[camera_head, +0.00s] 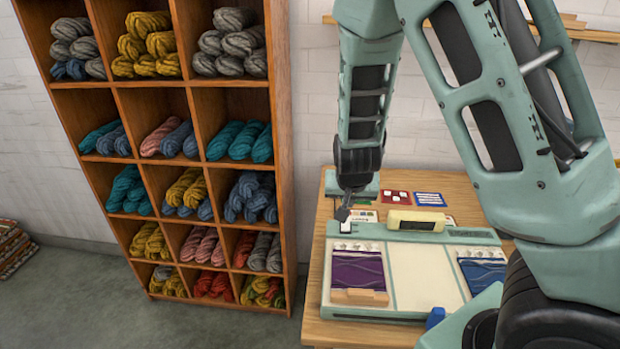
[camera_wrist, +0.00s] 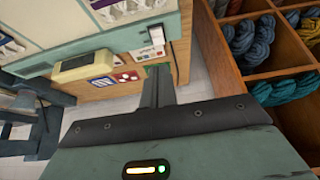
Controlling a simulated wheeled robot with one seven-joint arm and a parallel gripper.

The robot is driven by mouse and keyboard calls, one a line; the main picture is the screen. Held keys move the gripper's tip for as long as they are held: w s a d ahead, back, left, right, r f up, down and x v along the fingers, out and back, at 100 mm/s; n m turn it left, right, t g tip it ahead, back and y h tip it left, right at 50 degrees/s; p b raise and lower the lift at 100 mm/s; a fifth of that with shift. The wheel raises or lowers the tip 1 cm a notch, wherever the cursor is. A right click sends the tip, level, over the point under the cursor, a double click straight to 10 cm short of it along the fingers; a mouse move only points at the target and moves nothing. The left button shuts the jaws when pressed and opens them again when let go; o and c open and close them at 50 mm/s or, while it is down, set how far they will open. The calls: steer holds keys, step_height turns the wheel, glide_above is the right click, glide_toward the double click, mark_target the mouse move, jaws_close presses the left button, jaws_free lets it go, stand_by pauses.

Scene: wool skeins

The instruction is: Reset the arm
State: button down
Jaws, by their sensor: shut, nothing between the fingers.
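My gripper (camera_head: 343,212) points down over the back left of a wooden table (camera_head: 315,290) in the head view. In the wrist view my gripper (camera_wrist: 158,75) shows its fingers together with nothing between them. Below it is a pale green and white board-like device (camera_head: 420,275) with a purple panel (camera_head: 358,270) on its left and a blue panel (camera_head: 484,273) on its right. I cannot tell whether the fingertips touch the device. My arm fills the right of the head view.
A wooden shelf (camera_head: 280,130) with compartments of coloured wool skeins stands left of the table; it also shows in the wrist view (camera_wrist: 225,70). A yellow-cream block-like thing (camera_head: 417,221) lies on the device's back edge. Small red (camera_head: 396,197) and blue (camera_head: 430,200) cards lie behind. Open floor (camera_head: 80,300) is at left.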

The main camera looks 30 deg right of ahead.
steer(key=s+a+r+n+g+y, duration=0.1)
steer(key=s+a+r+n+y, duration=0.15)
steer(key=s+a, duration=0.45)
steer(key=s+a+r+n+g+y, duration=0.1)
steer(key=s+a+r+n+y, duration=0.2)
steer(key=a, duration=0.8)
steer(key=s+a+r+n+g, duration=0.1)
steer(key=s+a+n, duration=0.1)
steer(key=s, duration=0.3)
steer(key=s+a+r+n+g+h, duration=0.1)
steer(key=s+r+n, duration=0.1)
steer(key=s+n, duration=0.2)
steer(key=s+a+r+n, duration=0.2)
steer(key=s+n, duration=0.1)
steer(key=s, duration=0.3)
steer(key=shift+s+a+g+h, duration=0.3)
steer(key=shift+s+g+h, duration=0.05)
steer(key=shift+g, duration=0.05)
